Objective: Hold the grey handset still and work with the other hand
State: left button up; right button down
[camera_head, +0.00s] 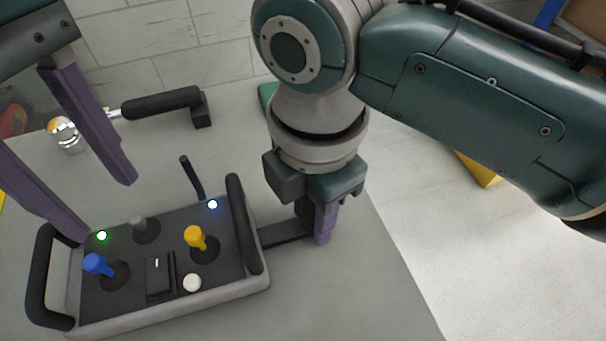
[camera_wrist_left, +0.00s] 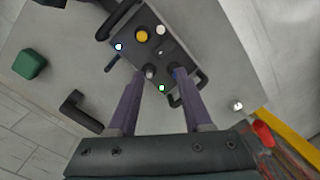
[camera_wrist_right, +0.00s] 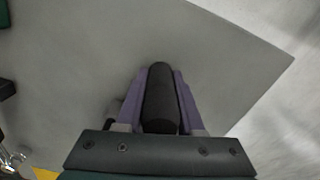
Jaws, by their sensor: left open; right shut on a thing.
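The grey handset (camera_head: 170,312) lies on the table with a black top panel. It carries a blue stick (camera_head: 97,264), a yellow stick (camera_head: 195,238), a grey stick (camera_head: 140,224), a rocker switch (camera_head: 159,272) and a white knob (camera_head: 192,283). A green light (camera_head: 101,236) and a bluish-white light (camera_head: 212,204) glow. My left gripper (camera_head: 105,208) is open above the handset's far left part; in the left wrist view its fingertips (camera_wrist_left: 160,73) appear near the grey and blue sticks. My right gripper (camera_head: 318,232) is shut on a black grip (camera_wrist_right: 160,95), beside a dark bar (camera_head: 285,235) at the handset's right side.
A black-handled tool (camera_head: 160,103) and a chrome round-headed thing (camera_head: 65,133) lie behind the handset. A green block (camera_wrist_left: 30,60) shows in the left wrist view. The table's right edge is near my right gripper. The near right tabletop is clear.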

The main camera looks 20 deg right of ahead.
pick_arm(q)
jog(key=c, duration=0.6)
jog(key=shift+r+m, duration=0.2)
jog(key=shift+m, duration=0.1)
jog(key=shift+c, duration=0.6)
jog(key=r+m, duration=0.1)
jog(key=m, duration=0.1)
jog(key=r+m, duration=0.1)
jog(key=m, duration=0.2)
jog(key=s+r+m, duration=0.1)
jog(key=m, duration=0.1)
jog(key=shift+s+d+r, duration=0.1)
jog(key=shift+r, duration=0.3)
grip_shut()
jog(key=shift+s+r+m, duration=0.1)
jog(key=shift+r+m, duration=0.25)
jog(key=shift+m, duration=0.4)
jog(key=shift+s+r+m, duration=0.1)
jog(key=shift+r+m, duration=0.2)
jog(key=shift+m, duration=0.45)
